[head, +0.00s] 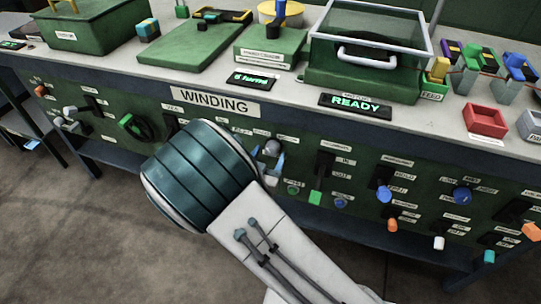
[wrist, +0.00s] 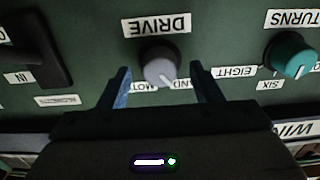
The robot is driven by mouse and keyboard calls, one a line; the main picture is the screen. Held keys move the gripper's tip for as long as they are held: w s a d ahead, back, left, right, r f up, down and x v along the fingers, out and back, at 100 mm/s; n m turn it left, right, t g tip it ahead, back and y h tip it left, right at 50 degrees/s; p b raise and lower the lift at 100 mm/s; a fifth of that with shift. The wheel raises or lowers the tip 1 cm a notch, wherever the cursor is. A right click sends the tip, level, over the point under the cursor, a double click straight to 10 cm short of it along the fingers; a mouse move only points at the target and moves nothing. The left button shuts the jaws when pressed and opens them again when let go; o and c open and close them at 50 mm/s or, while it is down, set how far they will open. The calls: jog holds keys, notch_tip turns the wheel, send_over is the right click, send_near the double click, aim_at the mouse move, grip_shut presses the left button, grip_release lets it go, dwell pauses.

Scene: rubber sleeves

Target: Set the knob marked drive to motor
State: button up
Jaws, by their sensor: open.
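The drive knob (wrist: 160,68) is a round grey knob under an upside-down DRIVE label (wrist: 157,25) in the wrist view. Its pale pointer mark points down and slightly right in that view, on the side of the partly hidden HAND label (wrist: 184,84). The partly hidden MOTOR label (wrist: 138,86) is at the lower left. My gripper (wrist: 160,73) is open, with one blue finger on each side of the knob and a visible gap to each. In the head view the knob (head: 272,147) shows between the fingertips (head: 269,164).
A teal TURNS knob (wrist: 290,54) is to the right in the wrist view, and a dark switch (wrist: 38,50) is to the left. The head view shows several other knobs and levers on the green panel, below a bench top (head: 215,72) with boxes and a READY display (head: 355,103).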

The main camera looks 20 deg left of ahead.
jog(key=shift+w, duration=0.55)
